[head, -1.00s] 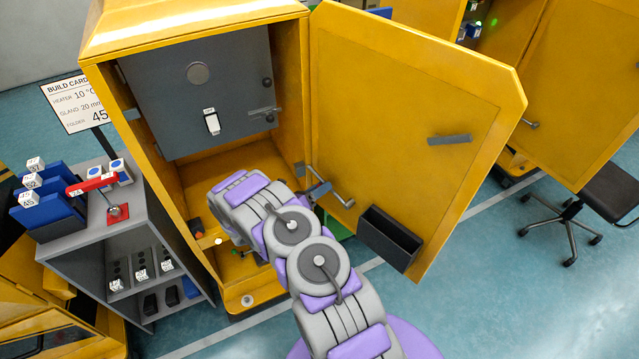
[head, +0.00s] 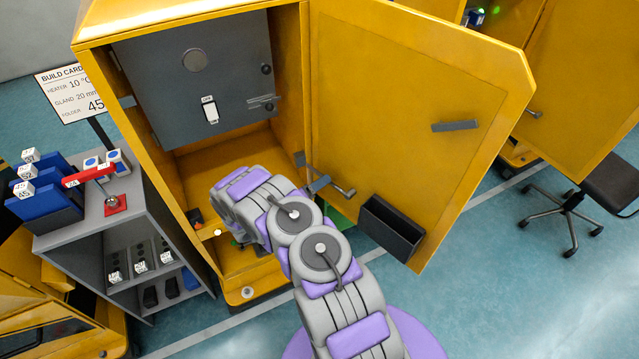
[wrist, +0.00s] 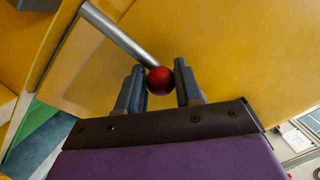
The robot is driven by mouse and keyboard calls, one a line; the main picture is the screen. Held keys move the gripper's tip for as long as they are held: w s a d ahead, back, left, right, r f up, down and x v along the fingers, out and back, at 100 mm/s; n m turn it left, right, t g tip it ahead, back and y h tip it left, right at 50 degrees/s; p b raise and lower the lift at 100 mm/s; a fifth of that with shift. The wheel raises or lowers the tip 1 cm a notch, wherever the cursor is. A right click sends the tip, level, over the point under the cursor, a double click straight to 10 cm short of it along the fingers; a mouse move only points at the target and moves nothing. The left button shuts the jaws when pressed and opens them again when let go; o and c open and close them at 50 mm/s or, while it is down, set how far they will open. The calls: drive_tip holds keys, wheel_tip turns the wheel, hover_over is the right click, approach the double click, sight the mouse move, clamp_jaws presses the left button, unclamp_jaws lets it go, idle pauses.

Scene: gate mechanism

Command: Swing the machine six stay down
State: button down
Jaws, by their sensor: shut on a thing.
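In the wrist view my gripper (wrist: 160,84) is shut on a red ball knob (wrist: 160,80). The knob is at the end of a straight silver rod, the stay (wrist: 118,34), which runs to the upper left in front of a yellow panel. In the head view the yellow machine (head: 190,22) stands with its door (head: 405,95) open to the right. My arm reaches to its lower opening, and the arm hides the fingers and the red knob there.
A grey panel with a white switch (head: 210,112) fills the machine's upper part. The door carries a dark bin (head: 391,229) and a bent handle (head: 335,184). A grey shelf (head: 90,240) with blue holders stands at the left. A stool (head: 572,205) stands on open floor at the right.

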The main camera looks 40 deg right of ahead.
drive_tip(key=c, duration=1)
unclamp_jaws()
drive_tip(key=shift+w+d+f, duration=0.1)
drive_tip(key=shift+f, duration=0.1)
drive_tip(key=shift+o, duration=0.8)
drive_tip(key=shift+d+r, duration=0.1)
drive_tip(key=a+f+p, duration=0.1)
drive_tip(key=a+p, duration=0.1)
drive_tip(key=a, duration=1.5)
drive_tip(key=shift+a+f, duration=0.15)
drive_tip(key=shift+a, duration=0.05)
drive_tip(key=shift+w, duration=0.1)
